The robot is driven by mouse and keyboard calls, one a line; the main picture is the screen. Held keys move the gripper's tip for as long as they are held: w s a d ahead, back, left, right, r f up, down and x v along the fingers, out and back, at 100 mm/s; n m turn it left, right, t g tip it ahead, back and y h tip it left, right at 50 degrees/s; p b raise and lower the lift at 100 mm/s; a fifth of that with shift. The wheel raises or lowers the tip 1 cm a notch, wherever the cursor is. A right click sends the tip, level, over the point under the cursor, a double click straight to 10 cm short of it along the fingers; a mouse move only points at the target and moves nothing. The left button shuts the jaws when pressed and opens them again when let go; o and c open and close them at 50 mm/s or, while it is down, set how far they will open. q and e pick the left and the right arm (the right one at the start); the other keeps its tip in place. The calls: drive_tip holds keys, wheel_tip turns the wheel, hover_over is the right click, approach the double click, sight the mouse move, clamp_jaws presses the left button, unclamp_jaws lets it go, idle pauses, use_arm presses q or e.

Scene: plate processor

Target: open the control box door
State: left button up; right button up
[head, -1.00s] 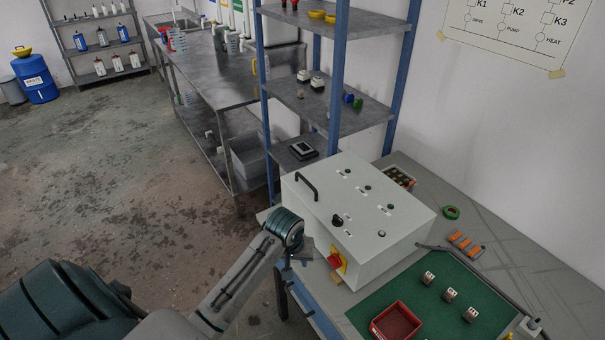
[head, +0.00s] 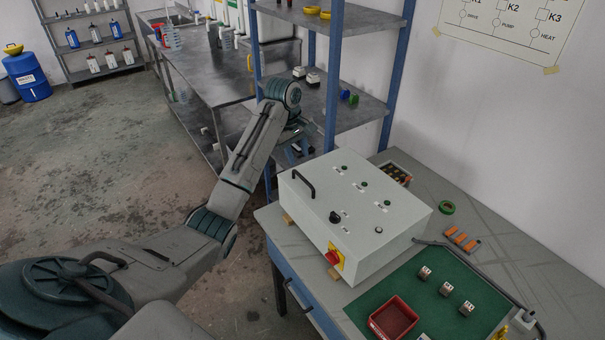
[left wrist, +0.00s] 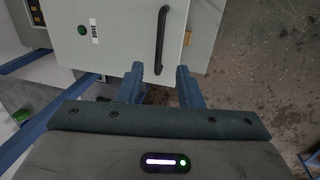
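The control box (head: 350,215) is a pale grey box lying on the workbench, its door on the upper face and shut. A black bar handle (head: 303,184) is at the door's left edge, with round buttons and a black knob farther right. My left gripper (head: 298,133) is raised beyond the handle, near the shelf rack, partly hidden by its own wrist. In the left wrist view the two fingers (left wrist: 160,73) are apart with nothing between them. The handle (left wrist: 161,40) shows just ahead of the gap, not gripped. My right gripper is not in view.
A red switch on a yellow plate (head: 335,257) is on the box's front side. A blue-post shelf rack (head: 333,80) stands close behind the left arm. A green mat (head: 420,310) with a red tray (head: 393,319) and small parts lies in front of the box.

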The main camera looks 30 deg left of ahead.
sight(304, 179)
use_arm(q)
drive_tip(key=f+p, duration=0.1)
drive_tip(key=f, duration=0.1)
drive_tip(key=w+f+p, duration=0.1)
drive_tip(key=f, duration=0.2)
drive_tip(key=f+p, duration=0.1)
drive_tip(key=f, duration=0.2)
drive_tip(key=shift+w+d+f, duration=0.1)
drive_tip(key=shift+w+d, duration=0.15)
drive_tip(key=shift+d, duration=0.1)
drive_tip(key=shift+w+f, duration=0.15)
drive_tip(key=shift+f, duration=0.35)
drive_tip(key=shift+c, duration=0.4)
clamp_jaws()
